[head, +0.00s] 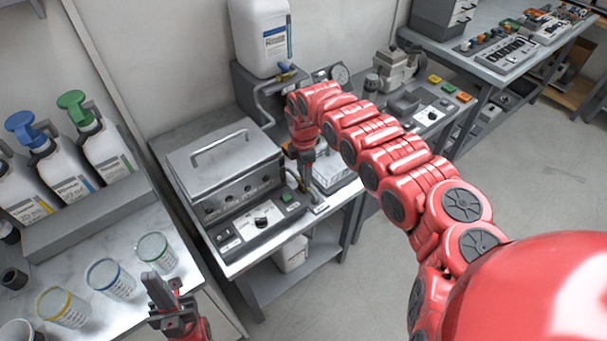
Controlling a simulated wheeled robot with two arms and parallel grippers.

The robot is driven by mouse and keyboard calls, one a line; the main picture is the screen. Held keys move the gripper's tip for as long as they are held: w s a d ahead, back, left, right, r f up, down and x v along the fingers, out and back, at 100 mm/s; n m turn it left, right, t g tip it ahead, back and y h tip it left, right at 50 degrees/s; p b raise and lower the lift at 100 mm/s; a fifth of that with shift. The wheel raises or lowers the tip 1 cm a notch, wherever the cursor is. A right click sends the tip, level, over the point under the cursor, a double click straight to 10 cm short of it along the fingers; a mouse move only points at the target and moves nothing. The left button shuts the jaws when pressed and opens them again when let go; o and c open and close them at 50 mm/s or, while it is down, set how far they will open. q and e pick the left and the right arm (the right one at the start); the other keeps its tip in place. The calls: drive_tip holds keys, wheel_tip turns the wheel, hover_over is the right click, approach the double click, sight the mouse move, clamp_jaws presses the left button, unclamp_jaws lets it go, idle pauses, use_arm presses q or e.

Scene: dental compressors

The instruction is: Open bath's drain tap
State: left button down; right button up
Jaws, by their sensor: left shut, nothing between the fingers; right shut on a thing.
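The bath (222,165) is a steel box with a closed, handled lid, standing on the middle bench. A control panel with a round dial (260,222) runs along its front. My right gripper (306,184) reaches down at the bath's front right corner. It is shut on a small part there, apparently the drain tap, which the fingers mostly hide; I cannot tell the tap's position. My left gripper (160,291) is shut and empty, in front of the left bench's cups and apart from the bath.
The left bench holds pump bottles (102,143) and several labelled cups (110,280). A white canister (260,38) stands behind the bath on a grey stand. A glass-like tray (335,170) is right of my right gripper. The floor in front is clear.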

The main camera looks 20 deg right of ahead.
drive_tip(key=shift+n+b, duration=0.7)
drive_tip(key=shift+n, duration=1)
drive_tip(key=o, duration=1.4)
wheel_tip(320, 180, up, 18)
drive_tip(key=b, duration=0.4)
drive_tip(key=shift+f, duration=0.25)
